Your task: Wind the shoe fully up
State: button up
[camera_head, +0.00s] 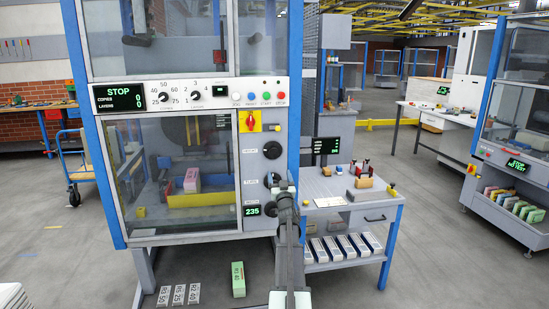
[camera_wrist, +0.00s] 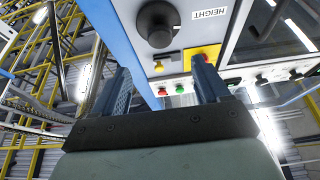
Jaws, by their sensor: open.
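The stacker's control column carries a black knob (camera_head: 272,150) beside a HEIGHT label. In the wrist view the HEIGHT knob (camera_wrist: 158,25) shows ahead of my gripper, between and beyond the finger lines. A second black knob (camera_head: 270,179) sits below it by a label that seems to read TURN; my gripper partly covers it. A small display (camera_head: 252,211) reads 235. My gripper (camera_head: 281,187) is in front of the column; in the wrist view its fingers (camera_wrist: 160,85) are open and empty, apart from the HEIGHT knob. I cannot identify the shoe for certain behind the glass.
A red switch on a yellow plate (camera_head: 250,121) is above the knobs. A panel (camera_head: 195,93) reads STOP. A pink and white block (camera_head: 192,180) stands behind the glass by a yellow bar. A side table (camera_head: 335,185) with small items is close right of my arm.

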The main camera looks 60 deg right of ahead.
aim_at(274, 155)
jog(key=x, duration=1.3)
jog(key=shift+f, duration=0.1)
jog(key=c, duration=1)
